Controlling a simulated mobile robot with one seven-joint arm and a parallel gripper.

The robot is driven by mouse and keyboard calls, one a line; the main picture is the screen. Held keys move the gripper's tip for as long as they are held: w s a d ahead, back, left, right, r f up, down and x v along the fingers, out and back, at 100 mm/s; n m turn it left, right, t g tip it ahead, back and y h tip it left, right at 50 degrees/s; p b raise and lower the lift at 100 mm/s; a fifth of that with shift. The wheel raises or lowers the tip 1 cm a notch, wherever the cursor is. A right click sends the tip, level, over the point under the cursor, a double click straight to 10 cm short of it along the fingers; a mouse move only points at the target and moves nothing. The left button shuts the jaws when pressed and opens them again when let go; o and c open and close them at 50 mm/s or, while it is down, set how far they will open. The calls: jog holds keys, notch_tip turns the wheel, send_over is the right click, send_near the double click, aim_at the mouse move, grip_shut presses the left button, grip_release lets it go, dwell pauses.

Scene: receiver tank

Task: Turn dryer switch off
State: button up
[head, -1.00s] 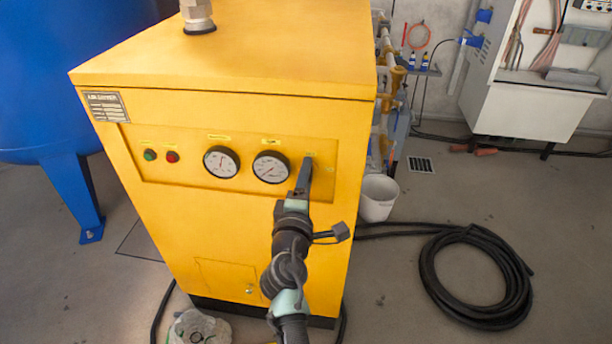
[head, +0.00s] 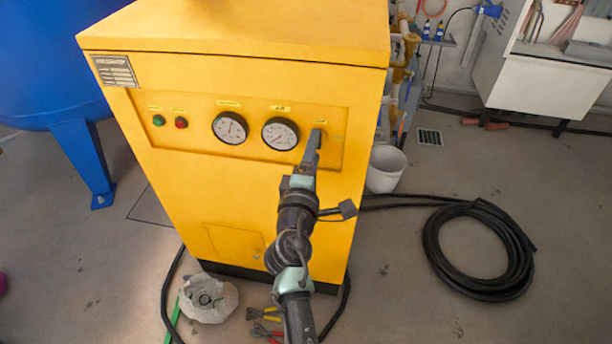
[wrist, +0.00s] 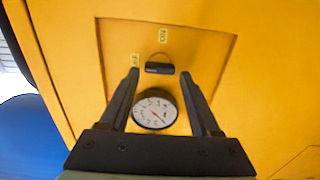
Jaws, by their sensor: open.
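The yellow dryer cabinet (head: 225,180) has a recessed front panel with the dryer switch at its right end. In the wrist view the switch (wrist: 159,68) is a small black knob lying crosswise, with small yellow labels above it and to its left. My gripper (wrist: 160,74) is open, with one finger on each side of the switch in the picture. I see no contact, and cannot tell whether the tips reach around it. In the head view my gripper (head: 315,138) points at the panel's right end and hides most of the switch.
A round gauge (wrist: 154,109) shows between my fingers; two gauges and a green and a red button line the panel. A white bucket (head: 385,168) and a coiled black hose (head: 478,250) are at right. A blue tank (head: 50,70) is at left. Pliers (head: 265,322) lie on the floor.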

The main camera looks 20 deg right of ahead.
jog(key=v, duration=1.1)
